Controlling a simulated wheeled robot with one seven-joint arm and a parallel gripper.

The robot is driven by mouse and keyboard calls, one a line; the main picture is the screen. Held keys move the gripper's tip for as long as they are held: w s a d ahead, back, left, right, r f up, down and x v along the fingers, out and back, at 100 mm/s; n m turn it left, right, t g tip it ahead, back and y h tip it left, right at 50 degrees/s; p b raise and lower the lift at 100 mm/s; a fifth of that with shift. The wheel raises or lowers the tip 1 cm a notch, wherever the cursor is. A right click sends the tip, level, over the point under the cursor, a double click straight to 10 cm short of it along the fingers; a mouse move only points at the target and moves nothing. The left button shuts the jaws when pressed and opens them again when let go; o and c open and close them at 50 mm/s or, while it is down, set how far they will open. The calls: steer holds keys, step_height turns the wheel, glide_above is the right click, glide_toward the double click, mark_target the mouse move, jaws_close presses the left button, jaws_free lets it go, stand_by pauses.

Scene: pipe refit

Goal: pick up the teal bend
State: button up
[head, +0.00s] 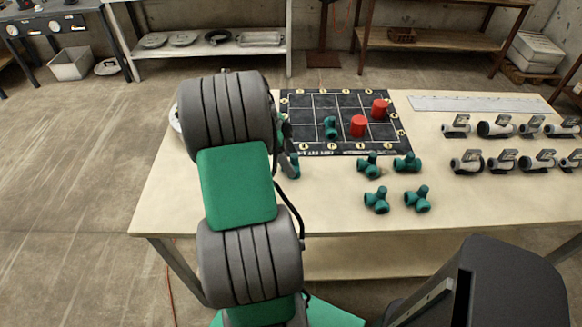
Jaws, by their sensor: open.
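My gripper (287,151) is over the table at the mat's left edge, largely hidden behind my arm; its jaws are open. A small teal pipe piece (294,170) shows just beside it, partly covered, so I cannot tell its full shape or whether the jaws touch it. Another teal piece (330,127) stands on the dark grid mat (345,101). Several teal branched fittings stand in front of the mat, among them one at the back (407,162) and one at the front (418,199). Which piece is the bend is not certain from this view.
Two red cylinders, one nearer (358,126) and one farther (379,109), stand on the mat. Grey-and-black clamps (497,127) stand in two rows at the right. A pale ruler-like strip (478,104) lies behind them. The table's front left (180,205) is clear.

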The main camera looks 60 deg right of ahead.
mark_target(293, 163)
steer(key=x, duration=0.3)
steer(key=shift+a+f, duration=0.1)
steer(key=c, duration=1.5)
steer(key=shift+o, duration=0.2)
